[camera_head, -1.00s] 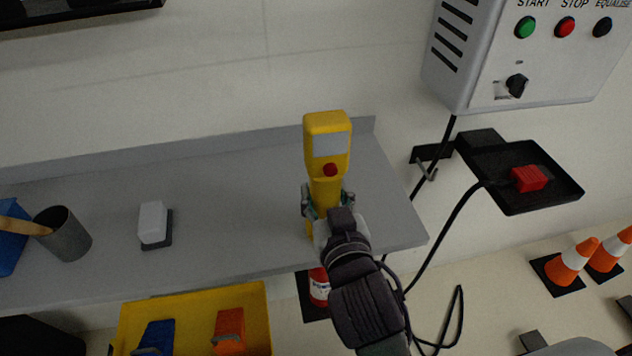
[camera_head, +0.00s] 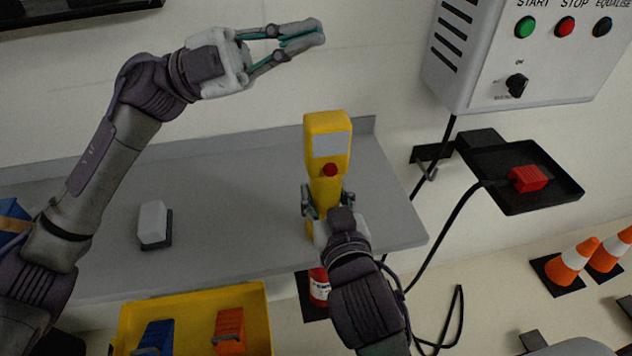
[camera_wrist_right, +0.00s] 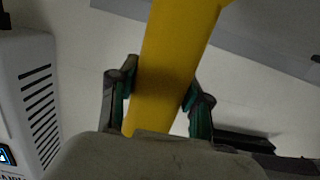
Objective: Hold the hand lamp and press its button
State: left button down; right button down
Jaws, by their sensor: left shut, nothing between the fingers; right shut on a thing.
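The yellow hand lamp (camera_head: 313,122) stands upright in the head view, with a pale panel near its top and a red button (camera_head: 330,170) below that panel. My right gripper (camera_head: 328,198) is shut on the lamp's handle below the button. The right wrist view shows the yellow handle (camera_wrist_right: 172,65) between the fingers (camera_wrist_right: 160,95). My left gripper (camera_head: 318,32) is shut and empty. In the picture it is above the lamp, pointing right, and apart from it. The lamp's lower end is partly hidden by my right gripper.
A grey bench (camera_head: 235,195) lies behind the lamp, with a white and dark block (camera_head: 153,222) on it. A yellow bin (camera_head: 190,305) stands in front. At the right are a grey control box (camera_head: 480,70) and a black tray (camera_head: 550,195) with a red connector (camera_head: 527,179).

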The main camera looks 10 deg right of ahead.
aim_at(331, 170)
pick_arm(q)
jog(key=s+a+f+t+y, duration=0.1)
jog(key=s+a+f+t, duration=0.1)
jog(key=f, duration=0.4)
jog(key=s+a+f+t, duration=0.2)
jog(key=a+f+t, duration=0.2)
jog(key=f, duration=0.2)
jog(key=s+a+f+m+t+y, duration=0.1)
jog(key=s+a+f+t, duration=0.1)
jog(key=f, duration=0.4)
jog(key=shift+a+f+t+y, duration=0.15)
jog(key=shift+a+t+y, duration=0.15)
jog(key=shift+a+t, duration=0.35)
jog(key=shift+d, duration=0.2)
jog(key=d, duration=0.6)
jog(key=w+d, duration=0.1)
jog(key=d, duration=0.3)
jog(key=shift+r, duration=0.2)
jog(key=shift+w, duration=0.1)
jog(key=shift+a, duration=0.1)
